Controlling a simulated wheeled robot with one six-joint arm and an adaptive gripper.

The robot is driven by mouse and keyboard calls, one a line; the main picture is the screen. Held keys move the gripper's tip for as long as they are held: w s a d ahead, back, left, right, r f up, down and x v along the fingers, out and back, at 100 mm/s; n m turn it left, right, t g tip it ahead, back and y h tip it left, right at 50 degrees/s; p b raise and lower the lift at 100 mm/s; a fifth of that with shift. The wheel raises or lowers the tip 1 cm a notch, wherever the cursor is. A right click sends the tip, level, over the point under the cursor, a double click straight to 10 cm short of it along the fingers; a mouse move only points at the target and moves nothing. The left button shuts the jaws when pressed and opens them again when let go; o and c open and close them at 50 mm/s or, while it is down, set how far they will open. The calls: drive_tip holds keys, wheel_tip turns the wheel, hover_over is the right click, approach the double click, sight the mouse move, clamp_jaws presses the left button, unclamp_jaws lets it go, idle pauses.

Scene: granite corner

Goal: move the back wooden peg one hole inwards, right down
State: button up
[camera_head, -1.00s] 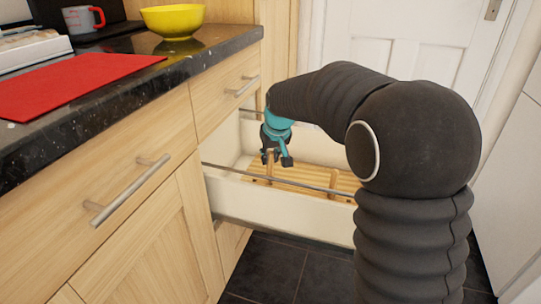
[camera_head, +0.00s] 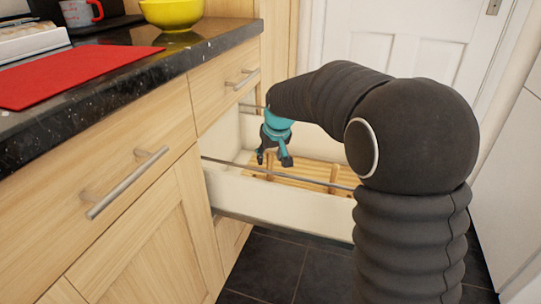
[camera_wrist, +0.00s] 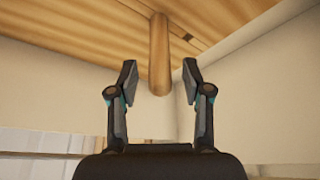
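The wooden peg board (camera_head: 300,184) lies in the open drawer, with slats and upright pegs. One peg (camera_head: 270,168) stands on its left, just below my gripper (camera_head: 274,161); another peg (camera_head: 333,178) stands farther right. In the wrist view, one peg (camera_wrist: 159,50) stands up from the board (camera_wrist: 75,35), its free end between the lines of my two fingers, with visible gaps on both sides. My gripper (camera_wrist: 159,72) is open and holds nothing. The foot of the peg and its exact hole are hard to make out.
The drawer's pale front wall (camera_head: 280,205) and a metal rail (camera_head: 235,165) lie close to my gripper. The worktop above bears a red mat (camera_head: 75,75) and a yellow bowl (camera_head: 172,14). A white door (camera_head: 400,45) is behind.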

drive_tip(key=v, duration=1.2)
drive_tip(key=shift+r, duration=0.1)
drive_tip(key=s+d+r+m+p, duration=0.15)
drive_tip(key=s+d, duration=0.25)
drive_tip(key=s, duration=0.4)
drive_tip(key=s+d+r+p, duration=0.2)
drive_tip(key=s+d, duration=0.2)
drive_tip(key=s, duration=0.3)
drive_tip(key=s+d+f+m+p, duration=0.1)
drive_tip(key=s+d+f, duration=0.1)
drive_tip(key=s, duration=0.6)
drive_tip(key=s+d+f+m+t+h+p, duration=0.1)
drive_tip(key=s+d+f, duration=0.1)
drive_tip(key=s, duration=0.6)
drive_tip(key=shift+d+p, duration=0.35)
drive_tip(key=shift+d, duration=0.05)
